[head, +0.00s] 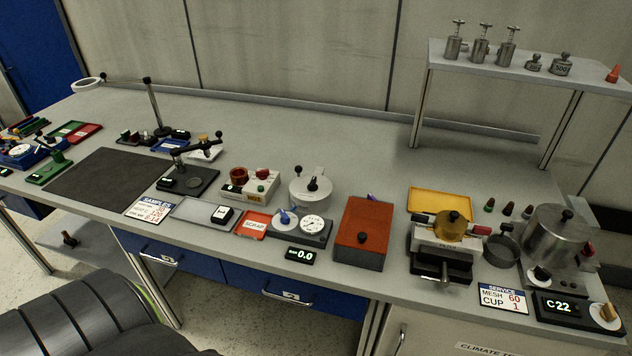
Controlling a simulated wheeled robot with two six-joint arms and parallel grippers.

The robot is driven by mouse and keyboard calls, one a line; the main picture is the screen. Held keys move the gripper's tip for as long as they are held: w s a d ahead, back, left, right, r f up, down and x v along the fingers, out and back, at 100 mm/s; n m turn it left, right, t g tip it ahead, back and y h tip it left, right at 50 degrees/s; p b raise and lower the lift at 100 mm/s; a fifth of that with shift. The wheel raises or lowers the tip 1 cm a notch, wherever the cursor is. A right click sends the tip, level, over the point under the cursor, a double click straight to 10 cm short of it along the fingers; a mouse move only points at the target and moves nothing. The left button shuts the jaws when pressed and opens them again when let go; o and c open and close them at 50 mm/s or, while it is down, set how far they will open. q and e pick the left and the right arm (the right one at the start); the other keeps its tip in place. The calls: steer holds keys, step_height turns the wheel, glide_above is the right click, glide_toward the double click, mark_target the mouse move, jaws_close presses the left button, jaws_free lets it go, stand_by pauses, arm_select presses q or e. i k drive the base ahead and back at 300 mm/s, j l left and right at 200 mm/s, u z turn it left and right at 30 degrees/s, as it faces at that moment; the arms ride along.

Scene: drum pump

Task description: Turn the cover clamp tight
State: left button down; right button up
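I cannot tell for certain which part is the cover clamp. A dark vise-like device (440,262) at the front right of the bench has a screw handle at its front. A brass-coloured drum (452,226) sits on top of it, with a red-tipped handle (480,230) to its right. A white round pot (311,192) with a black knob on its lid stands near the bench middle, behind a unit with a dial gauge (312,225) and a blue knob. Neither of my grippers is in view.
An orange-red box (362,233) stands left of the vise-like device. A steel pot (553,236) and a dark pan (501,249) stand to its right, a yellow tray (440,202) behind. A raised shelf (520,72) holds metal parts. The back of the bench is mostly clear.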

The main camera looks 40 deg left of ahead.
mark_target(311, 187)
steer(key=i+j+u, duration=0.15)
steer(key=u, duration=1.05)
